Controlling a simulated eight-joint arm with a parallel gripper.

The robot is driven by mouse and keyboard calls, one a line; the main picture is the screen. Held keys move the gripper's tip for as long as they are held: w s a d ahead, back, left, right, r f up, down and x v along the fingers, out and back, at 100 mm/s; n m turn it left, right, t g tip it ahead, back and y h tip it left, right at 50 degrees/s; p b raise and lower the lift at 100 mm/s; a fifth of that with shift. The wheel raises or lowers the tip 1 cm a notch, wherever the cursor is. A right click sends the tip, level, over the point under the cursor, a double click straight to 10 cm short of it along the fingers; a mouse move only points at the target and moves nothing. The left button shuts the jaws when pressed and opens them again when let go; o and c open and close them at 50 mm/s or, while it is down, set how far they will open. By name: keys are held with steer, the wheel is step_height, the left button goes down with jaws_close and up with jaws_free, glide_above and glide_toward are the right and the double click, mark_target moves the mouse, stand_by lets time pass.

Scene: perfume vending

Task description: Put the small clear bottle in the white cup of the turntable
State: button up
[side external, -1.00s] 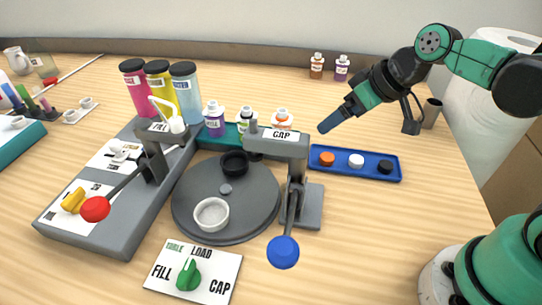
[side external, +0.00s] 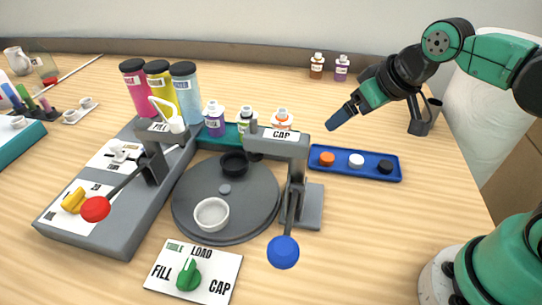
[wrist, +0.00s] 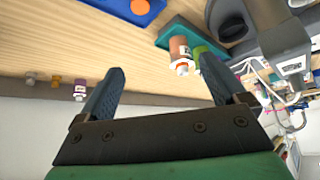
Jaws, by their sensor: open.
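The white cup (side external: 211,213) sits empty at the front of the grey round turntable (side external: 225,188), with a black cup (side external: 234,163) at its back. I cannot pick out a clear bottle with certainty in the side view. In the wrist view a small pale object (wrist: 29,78) stands at the far left; it is too small to identify. My gripper (side external: 332,124) is in the air behind the cap tray, pointing down and left. In the wrist view my gripper (wrist: 162,68) is open, with nothing between its fingers.
Purple (side external: 214,120), green (side external: 246,120) and orange (side external: 281,120) bottles stand behind the turntable. Brown (side external: 317,66) and purple (side external: 341,68) bottles stand near the wall. A blue tray (side external: 327,171) holds caps. The capping press (side external: 282,145) overhangs the turntable's right side.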

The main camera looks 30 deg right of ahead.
steer(key=n+g, duration=0.1)
steer(key=n, duration=0.1)
glide_toward(286, 116)
step_height(286, 116, down, 2)
steer(key=s+d, duration=0.2)
steer(key=shift+n+g+y, duration=0.4)
steer(key=shift+g+y, duration=0.2)
steer(key=w+f, duration=0.1)
steer(key=w+a+f, duration=0.1)
steer(key=w, duration=0.1)
steer(key=w+f, duration=0.2)
steer(key=shift+w+a, duration=0.2)
steer(key=shift+a, duration=0.2)
steer(key=shift+x, duration=3)
jaws_close()
steer(key=shift+r, duration=0.1)
